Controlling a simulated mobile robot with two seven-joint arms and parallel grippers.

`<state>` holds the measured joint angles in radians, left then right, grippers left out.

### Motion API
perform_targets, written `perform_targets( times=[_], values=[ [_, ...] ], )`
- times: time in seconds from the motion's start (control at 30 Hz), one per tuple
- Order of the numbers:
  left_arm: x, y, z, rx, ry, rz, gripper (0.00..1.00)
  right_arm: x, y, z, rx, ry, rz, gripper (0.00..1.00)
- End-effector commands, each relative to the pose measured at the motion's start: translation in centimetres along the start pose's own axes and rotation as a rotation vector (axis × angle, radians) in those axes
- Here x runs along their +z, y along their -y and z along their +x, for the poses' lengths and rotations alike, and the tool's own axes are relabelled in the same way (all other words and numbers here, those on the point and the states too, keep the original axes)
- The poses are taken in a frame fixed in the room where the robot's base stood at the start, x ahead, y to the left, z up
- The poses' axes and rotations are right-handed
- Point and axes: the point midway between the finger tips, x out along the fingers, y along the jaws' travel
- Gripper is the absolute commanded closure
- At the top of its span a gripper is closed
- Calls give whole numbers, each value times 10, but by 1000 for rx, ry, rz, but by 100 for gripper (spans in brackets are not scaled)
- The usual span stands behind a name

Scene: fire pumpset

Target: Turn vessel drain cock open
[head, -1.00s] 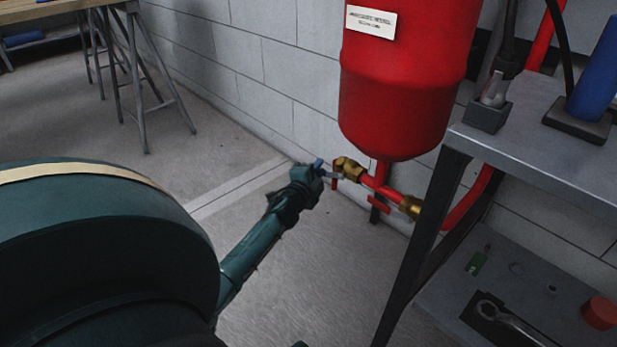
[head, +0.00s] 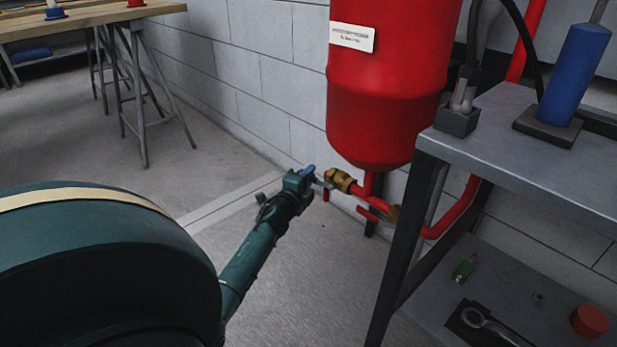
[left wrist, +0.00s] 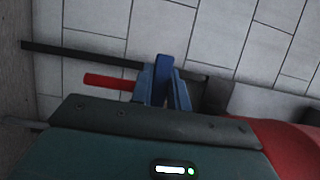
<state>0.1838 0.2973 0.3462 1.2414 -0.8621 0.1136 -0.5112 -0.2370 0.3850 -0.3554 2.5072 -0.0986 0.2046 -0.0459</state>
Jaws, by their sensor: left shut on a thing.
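My left gripper (head: 308,180) is at the end of the drain pipe below the red vessel (head: 385,90). It is shut on a small blue handle (head: 308,170), which also shows between the fingers in the left wrist view (left wrist: 164,72). A brass fitting (head: 341,180) on the red pipe is just right of the gripper. A small red piece (head: 326,194) hangs beside it. A red lever (head: 367,214) is lower on the pipework; a red bar (left wrist: 108,81) shows left of the fingers in the wrist view. The fingers partly hide the handle and its joint. My right gripper is not in view.
A grey metal bench (head: 540,150) with a dark leg stands close on the right. Its lower shelf holds a wrench (head: 490,325) and a red cap (head: 589,321). A block wall (head: 260,80) is behind the vessel. Open floor lies left of the gripper.

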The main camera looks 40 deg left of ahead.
Motion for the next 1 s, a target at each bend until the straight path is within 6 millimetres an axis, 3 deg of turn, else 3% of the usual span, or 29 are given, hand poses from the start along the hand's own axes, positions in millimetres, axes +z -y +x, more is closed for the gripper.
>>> perform_targets(
  times=[0.27, 0.3, 0.57, 0.83, 1.0],
  values=[
    [-3, 0, 0, -1, -7, 7, 100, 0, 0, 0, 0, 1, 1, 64],
    [-3, 0, 0, -1, -7, 7, 82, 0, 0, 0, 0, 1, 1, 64],
    [-1, 0, 0, -1, -3, 5, 61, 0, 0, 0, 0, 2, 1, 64],
    [0, 1, -2, 0, -1, 3, 61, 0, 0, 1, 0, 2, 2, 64],
    [-1, 2, -21, 2, -1, 1, 61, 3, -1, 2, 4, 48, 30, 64]
  ],
)
